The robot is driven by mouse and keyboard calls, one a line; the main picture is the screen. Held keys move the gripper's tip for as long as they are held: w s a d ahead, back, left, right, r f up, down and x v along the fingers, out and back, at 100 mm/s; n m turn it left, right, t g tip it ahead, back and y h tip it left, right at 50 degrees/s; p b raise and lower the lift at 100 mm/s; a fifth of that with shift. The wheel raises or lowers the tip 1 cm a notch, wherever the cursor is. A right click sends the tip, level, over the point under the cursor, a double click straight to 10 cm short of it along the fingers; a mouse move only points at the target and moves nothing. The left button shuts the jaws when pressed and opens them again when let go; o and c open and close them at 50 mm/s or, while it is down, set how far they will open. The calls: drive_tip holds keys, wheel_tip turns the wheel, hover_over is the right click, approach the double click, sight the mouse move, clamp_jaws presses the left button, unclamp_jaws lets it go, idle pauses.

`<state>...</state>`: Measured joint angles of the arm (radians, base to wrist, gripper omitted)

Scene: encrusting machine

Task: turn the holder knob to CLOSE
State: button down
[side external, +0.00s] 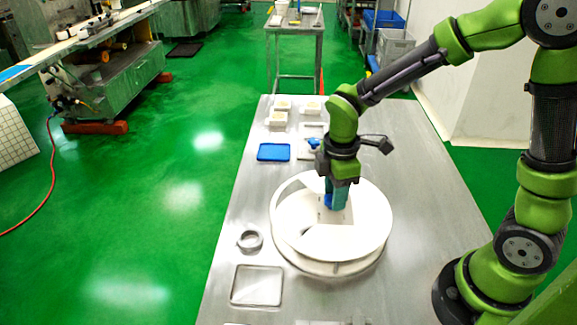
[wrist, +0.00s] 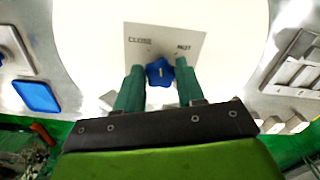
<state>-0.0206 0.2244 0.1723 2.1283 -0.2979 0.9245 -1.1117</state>
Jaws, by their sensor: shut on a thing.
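The blue lobed holder knob (wrist: 160,73) sits on a square plate (wrist: 150,45) on top of a white round disc (wrist: 85,60). The plate reads CLOSE at its left and has a second, hard-to-read label at its right. A short pale mark shows on the knob; which label it points to cannot be told. My gripper (wrist: 160,78) has its two green fingers on either side of the knob and is shut on it. In the side view my gripper (side external: 338,196) points down at the plate, and the knob (side external: 328,200) is partly hidden by the fingers.
On the steel table (side external: 420,215) are a blue tray (side external: 273,152), a grey ring (side external: 250,241), a shallow metal tray (side external: 257,286) and small white containers (side external: 279,117). A small blue part (side external: 313,143) stands behind the disc. The table right of the disc is clear.

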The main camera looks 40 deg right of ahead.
drive_tip(key=shift+w+r+n, duration=0.1)
drive_tip(key=shift+n, duration=3.5)
drive_tip(key=c, duration=0.7)
unclamp_jaws()
wheel_tip(320, 180, up, 17)
drive_tip(key=shift+f, duration=0.1)
